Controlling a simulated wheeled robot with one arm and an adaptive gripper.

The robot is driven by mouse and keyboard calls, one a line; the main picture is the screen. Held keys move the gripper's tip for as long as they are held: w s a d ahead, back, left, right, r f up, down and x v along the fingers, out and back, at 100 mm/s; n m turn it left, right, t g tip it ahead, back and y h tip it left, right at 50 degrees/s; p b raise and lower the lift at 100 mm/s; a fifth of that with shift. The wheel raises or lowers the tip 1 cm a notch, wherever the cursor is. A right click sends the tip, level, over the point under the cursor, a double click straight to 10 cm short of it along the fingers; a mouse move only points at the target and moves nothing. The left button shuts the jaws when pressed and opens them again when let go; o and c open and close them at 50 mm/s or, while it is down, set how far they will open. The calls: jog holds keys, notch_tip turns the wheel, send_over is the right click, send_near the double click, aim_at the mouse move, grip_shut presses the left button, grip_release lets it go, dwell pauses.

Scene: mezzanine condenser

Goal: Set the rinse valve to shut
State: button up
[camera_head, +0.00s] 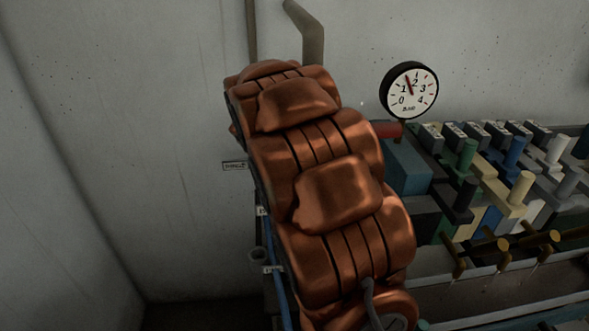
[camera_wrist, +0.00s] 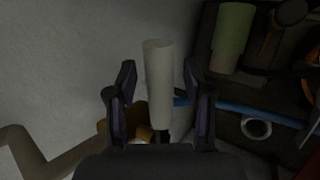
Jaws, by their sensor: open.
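In the wrist view my gripper (camera_wrist: 159,78) is open. A pale, upright cylindrical grip (camera_wrist: 159,70) stands in line with the gap between its two dark fingers, with space on both sides. I cannot tell how deep the grip lies between them. No readable label shows there, so I cannot confirm that this grip belongs to the rinse valve. In the head view my copper-coloured arm covers the middle, and my gripper is hidden.
A blue pipe (camera_wrist: 222,107), a green cylinder (camera_wrist: 232,38) and a round ring (camera_wrist: 256,128) lie right of my gripper. A pressure gauge (camera_head: 409,90) hangs above several coloured handled blocks, including a blue handle (camera_head: 514,152).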

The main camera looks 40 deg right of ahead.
jog(key=shift+r, duration=0.1)
jog(key=v, duration=1.2)
jog(key=shift+c, duration=0.2)
